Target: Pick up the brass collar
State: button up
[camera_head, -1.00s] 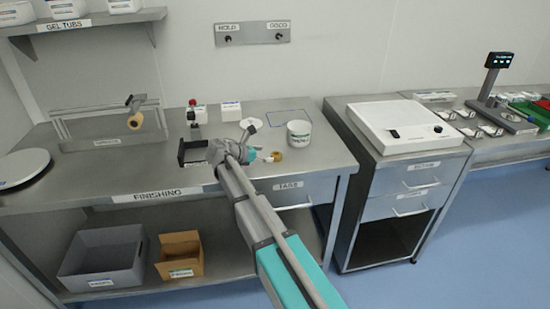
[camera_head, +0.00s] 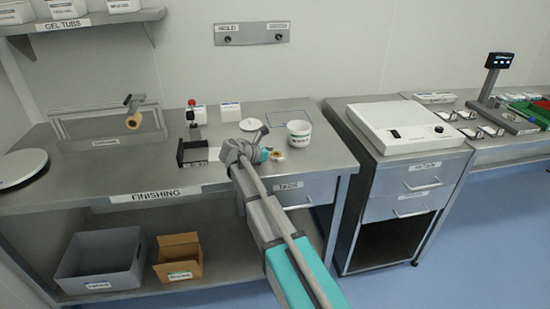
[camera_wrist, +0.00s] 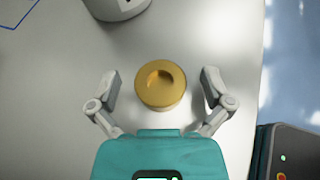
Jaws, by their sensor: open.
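The brass collar (camera_wrist: 161,86) is a round, gold-coloured ring with a dark recess in its middle. It sits on the grey bench top in the wrist view, between and slightly ahead of my open fingers. My gripper (camera_wrist: 160,88) is open, one finger on each side of the collar, with a gap to both. In the head view the collar (camera_head: 277,155) is a small yellow spot just right of my gripper (camera_head: 262,152), partly hidden by it.
A white tub (camera_head: 299,134) stands just behind the collar and also shows in the wrist view (camera_wrist: 117,6). A white disc (camera_head: 263,181) is not clear under my arm. A black bracket (camera_head: 191,154) stands to the left. The bench's front edge is close to the collar.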

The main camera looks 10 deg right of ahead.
grip_shut()
dwell(0.4)
jog(key=shift+r, duration=0.2)
notch_tip(320, 180, up, 2)
jog(key=shift+p, duration=1.2)
jog(key=s+a+r+p, duration=0.2)
jog(key=s+r+p, duration=0.8)
jog(key=s, duration=0.3)
jog(key=shift+s+a+r+p, duration=0.3)
jog(key=shift+s+a+r, duration=0.05)
jog(key=shift+s, duration=0.05)
